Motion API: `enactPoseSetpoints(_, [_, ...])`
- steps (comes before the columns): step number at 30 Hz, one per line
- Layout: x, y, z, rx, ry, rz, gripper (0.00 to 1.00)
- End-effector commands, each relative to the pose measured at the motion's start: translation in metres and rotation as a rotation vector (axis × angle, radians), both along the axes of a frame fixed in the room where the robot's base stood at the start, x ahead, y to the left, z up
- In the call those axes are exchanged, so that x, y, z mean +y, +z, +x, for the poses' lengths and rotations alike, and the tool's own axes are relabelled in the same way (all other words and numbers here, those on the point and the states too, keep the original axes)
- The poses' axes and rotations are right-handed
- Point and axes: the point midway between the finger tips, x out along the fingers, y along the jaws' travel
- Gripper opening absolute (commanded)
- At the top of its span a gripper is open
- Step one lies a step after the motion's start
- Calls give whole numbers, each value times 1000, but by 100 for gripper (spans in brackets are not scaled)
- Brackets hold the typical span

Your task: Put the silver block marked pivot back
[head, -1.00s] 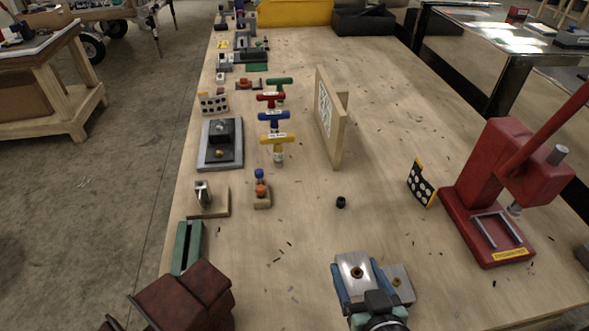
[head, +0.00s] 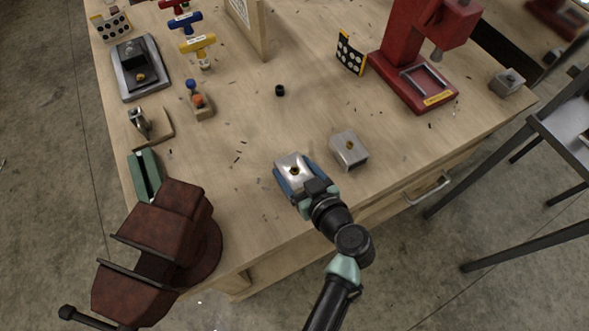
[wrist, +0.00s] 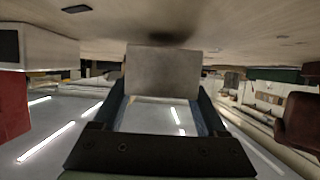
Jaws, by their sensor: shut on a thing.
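My gripper (head: 299,180) is shut on a silver block (head: 294,167) with a brass-ringed hole in its top, near the front of the wooden bench. In the wrist view the held block (wrist: 163,70) shows as a plain grey face between the two fingers, with a dark shadow on the bench close to it. I cannot tell whether it touches the bench. A second silver block (head: 349,150), also with a brass-ringed hole, stands on the bench just right of my gripper, apart from it. I can read no pivot mark on either block.
A dark red vise (head: 165,245) stands left of my gripper, with a green channel piece (head: 146,175) behind it. A red press (head: 415,60) is at the back right. A small black ring (head: 280,90) lies behind my gripper. The bench between is mostly clear.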

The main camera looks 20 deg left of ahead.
Motion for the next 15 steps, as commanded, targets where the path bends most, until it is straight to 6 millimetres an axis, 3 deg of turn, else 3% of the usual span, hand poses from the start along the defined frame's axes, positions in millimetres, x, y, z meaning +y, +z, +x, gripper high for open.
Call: enactPoseSetpoints(15, [0,-13,1,-5,-1,2,0])
